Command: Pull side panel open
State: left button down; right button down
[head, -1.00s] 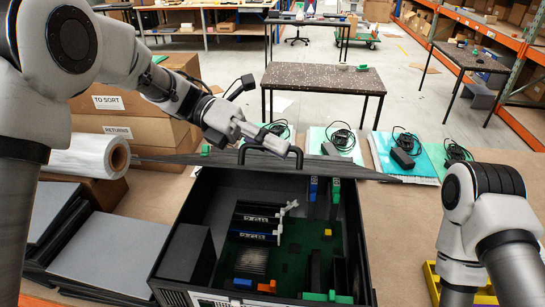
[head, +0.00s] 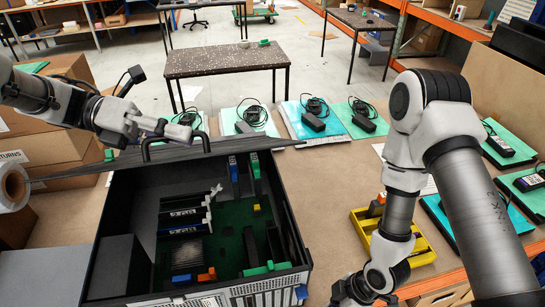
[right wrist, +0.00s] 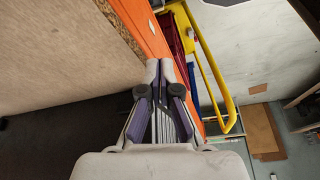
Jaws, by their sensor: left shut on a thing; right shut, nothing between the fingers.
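The black computer case (head: 108,250) lies open on the workbench, with its green board and slots showing inside. Its dark side panel (head: 245,147) is seen nearly edge-on along the case's far side, off the opening. A black handle (head: 146,148) stands up from the panel. My left gripper (head: 185,131) is at this handle and shut on it; the fingers hide part of the handle. My right gripper (head: 362,297) is low at the bottom edge of the head view, right of the case. In the right wrist view its fingers (right wrist: 160,68) are together and empty.
A yellow bin (head: 362,226) stands right of the case, by my right arm. Several chargers on coloured folders (head: 300,120) line the bench's far edge and right side. Cardboard boxes (head: 45,150) and a plastic roll (head: 12,188) are at the left.

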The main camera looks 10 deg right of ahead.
jog(key=w+r+n, duration=0.1)
jog(key=w+r+n+t, duration=0.1)
jog(key=w+r, duration=0.1)
jog(key=w+a+r+n+y, duration=0.1)
jog(key=w+n, duration=0.1)
jog(key=shift+r, duration=0.3)
jog(key=w+r+m+t+y, duration=0.1)
jog(key=w+r+t, duration=0.3)
jog(key=w+r, duration=0.4)
jog(key=w+r+m+t+y, duration=0.2)
jog(key=w+r+t, duration=0.3)
jog(key=r, duration=0.6)
jog(key=s+r+n+g+y, duration=0.4)
jog(key=s+r+n+y, duration=0.15)
jog(key=n, duration=0.95)
jog(key=s+r+n+g+y, duration=0.45)
jog(key=n+y, duration=0.25)
jog(key=n, duration=0.8)
jog(key=w+a+r, duration=0.3)
jog(key=a+r, duration=0.2)
jog(key=a, duration=0.5)
jog(key=shift+w+a+r, duration=0.15)
jog(key=shift+w, duration=0.15)
jog(key=shift+h, duration=0.25)
